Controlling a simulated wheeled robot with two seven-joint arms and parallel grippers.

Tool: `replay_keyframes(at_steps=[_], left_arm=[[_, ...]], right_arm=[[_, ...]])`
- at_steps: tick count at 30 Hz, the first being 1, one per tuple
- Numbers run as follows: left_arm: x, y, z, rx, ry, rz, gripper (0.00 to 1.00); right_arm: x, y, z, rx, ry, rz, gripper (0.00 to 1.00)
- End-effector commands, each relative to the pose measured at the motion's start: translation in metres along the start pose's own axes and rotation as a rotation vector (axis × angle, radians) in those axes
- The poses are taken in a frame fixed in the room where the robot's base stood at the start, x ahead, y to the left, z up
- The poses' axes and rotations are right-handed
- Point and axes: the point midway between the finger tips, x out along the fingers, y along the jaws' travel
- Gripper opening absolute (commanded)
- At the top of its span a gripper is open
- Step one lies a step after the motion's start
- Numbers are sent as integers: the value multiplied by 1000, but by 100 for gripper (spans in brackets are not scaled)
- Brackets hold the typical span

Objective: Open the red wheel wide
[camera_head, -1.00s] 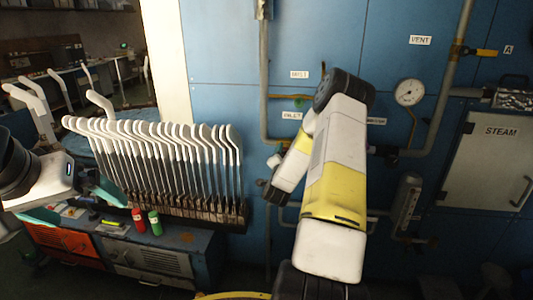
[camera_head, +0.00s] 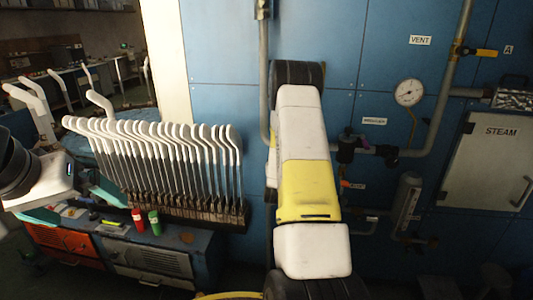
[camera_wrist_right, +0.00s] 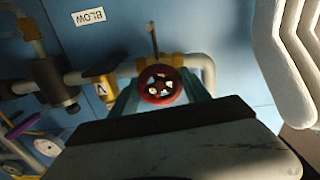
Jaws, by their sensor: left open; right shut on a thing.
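The red wheel (camera_wrist_right: 161,85) is a small round handwheel with spokes, on a pipe with a yellow-brass fitting, in the right wrist view. My right gripper (camera_wrist_right: 162,88) has its teal fingers on either side of the wheel's rim and is shut on it. How far the wheel is turned cannot be told. In the head view my right arm hides the wheel and the right gripper. My left gripper (camera_head: 78,204) is open and empty at the left, in front of the bench and far from the wheel.
A rack of white sock forms (camera_head: 170,165) stands left of my right arm; some forms (camera_wrist_right: 290,60) also show close by in the wrist view. A BLOW label (camera_wrist_right: 89,16) is above the pipes. A gauge (camera_head: 409,93) and STEAM cabinet (camera_head: 490,160) are on the right.

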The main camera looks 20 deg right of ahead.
Motion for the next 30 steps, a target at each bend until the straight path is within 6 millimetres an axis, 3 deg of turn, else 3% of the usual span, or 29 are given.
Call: replay_keyframes(at_steps=[30], left_arm=[[0,0,0,0,0,0,100]], right_arm=[[-1,0,2,-958,-4,-3,14]])
